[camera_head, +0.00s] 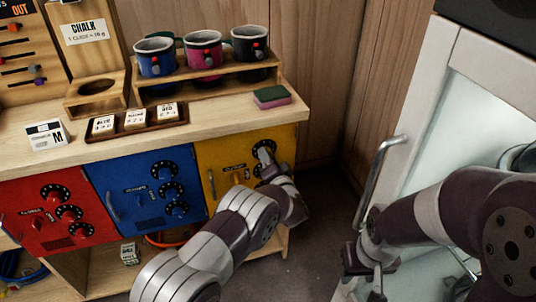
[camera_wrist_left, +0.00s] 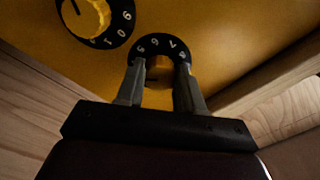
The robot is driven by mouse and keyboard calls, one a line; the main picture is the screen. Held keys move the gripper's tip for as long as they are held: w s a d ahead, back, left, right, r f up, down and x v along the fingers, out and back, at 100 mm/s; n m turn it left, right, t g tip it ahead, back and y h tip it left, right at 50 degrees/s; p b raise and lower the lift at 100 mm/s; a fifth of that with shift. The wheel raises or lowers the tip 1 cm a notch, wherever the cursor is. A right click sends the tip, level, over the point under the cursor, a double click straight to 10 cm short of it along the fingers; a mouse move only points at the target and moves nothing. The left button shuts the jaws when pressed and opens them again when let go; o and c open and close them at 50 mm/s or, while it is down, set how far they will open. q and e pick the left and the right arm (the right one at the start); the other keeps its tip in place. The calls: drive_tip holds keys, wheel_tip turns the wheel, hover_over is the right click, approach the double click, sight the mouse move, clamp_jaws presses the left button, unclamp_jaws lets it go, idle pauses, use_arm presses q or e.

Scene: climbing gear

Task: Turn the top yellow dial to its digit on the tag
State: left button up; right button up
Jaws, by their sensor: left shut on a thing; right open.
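The yellow door (camera_head: 226,152) has a column of black dials with yellow knobs, at the right end of the cabinet. My left gripper (camera_head: 265,156) is at the top yellow dial (camera_head: 266,145), its fingers shut on the knob. In the left wrist view the fingers (camera_wrist_left: 160,82) straddle that dial (camera_wrist_left: 160,46), hiding most of its knob. Another yellow dial (camera_wrist_left: 86,16) shows beside it. White tags (camera_head: 167,112) lie in a wooden tray on the counter; their writing is too small to read. My right gripper (camera_head: 374,272) is open and empty by the glass-fronted cabinet.
A blue door (camera_head: 131,204) and a red door (camera_head: 30,222) with dials are left of the yellow one. Mugs (camera_head: 203,52) stand in a rack above. A sponge (camera_head: 271,97) lies near the counter's right end. A metal handle (camera_head: 378,172) projects from the cabinet at right.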

use_arm(q)
drive_tip(key=shift+m+p, duration=1.1)
drive_tip(key=shift+m, duration=3.1)
drive_tip(key=o, duration=1)
drive_tip(key=shift+o, duration=0.2)
drive_tip(key=p+v, duration=0.1)
drive_tip(key=v, duration=1.1)
drive_tip(key=shift+s, duration=0.35)
drive_tip(key=shift+d+r, duration=0.1)
